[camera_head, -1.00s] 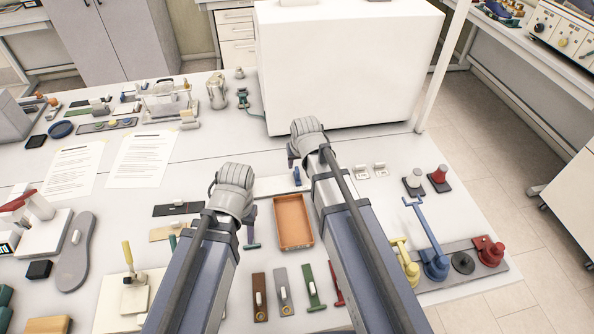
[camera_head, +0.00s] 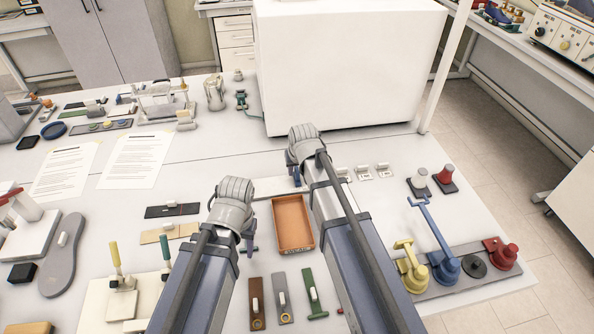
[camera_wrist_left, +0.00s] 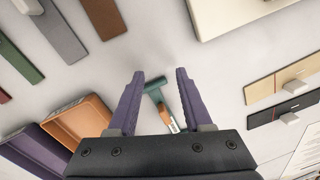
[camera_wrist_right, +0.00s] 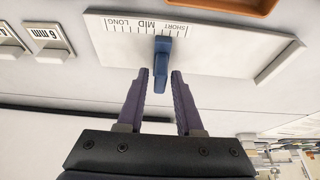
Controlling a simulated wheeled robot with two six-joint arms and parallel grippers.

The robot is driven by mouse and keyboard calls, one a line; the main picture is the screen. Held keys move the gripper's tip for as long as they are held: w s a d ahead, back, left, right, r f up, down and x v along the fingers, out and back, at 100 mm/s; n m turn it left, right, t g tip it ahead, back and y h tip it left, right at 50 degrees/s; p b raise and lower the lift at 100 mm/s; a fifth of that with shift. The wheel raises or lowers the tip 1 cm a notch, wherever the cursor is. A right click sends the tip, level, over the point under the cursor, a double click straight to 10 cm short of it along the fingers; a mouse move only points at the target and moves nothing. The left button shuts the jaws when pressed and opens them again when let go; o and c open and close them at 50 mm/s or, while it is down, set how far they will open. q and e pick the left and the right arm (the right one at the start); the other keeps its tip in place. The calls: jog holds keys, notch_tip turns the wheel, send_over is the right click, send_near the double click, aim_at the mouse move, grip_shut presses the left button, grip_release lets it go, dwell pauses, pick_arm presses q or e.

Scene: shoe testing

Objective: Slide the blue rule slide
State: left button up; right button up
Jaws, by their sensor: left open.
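The blue rule slide (camera_wrist_right: 162,60) stands on a white rule plate (camera_wrist_right: 215,58) marked SHORT, MID and LONG in the right wrist view. It sits near the MID mark, towards SHORT. My right gripper (camera_wrist_right: 161,76) is open, with its fingertips on either side of the slide's near end and a visible gap on both sides. In the head view the arm hides most of the slide, and the plate (camera_head: 270,187) shows in part. My left gripper (camera_wrist_left: 160,74) is open and empty, over the table to the left of the orange tray.
The orange tray (camera_head: 279,221) lies between my arms. A teal-headed tool (camera_wrist_left: 158,96) shows beyond the left fingers. Small white gauge blocks (camera_wrist_right: 49,38) lie beside the rule plate. A large white box (camera_head: 345,65) stands behind. Colored knobbed stands (camera_head: 445,266) are at right.

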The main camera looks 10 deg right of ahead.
grip_shut()
dwell(1.1)
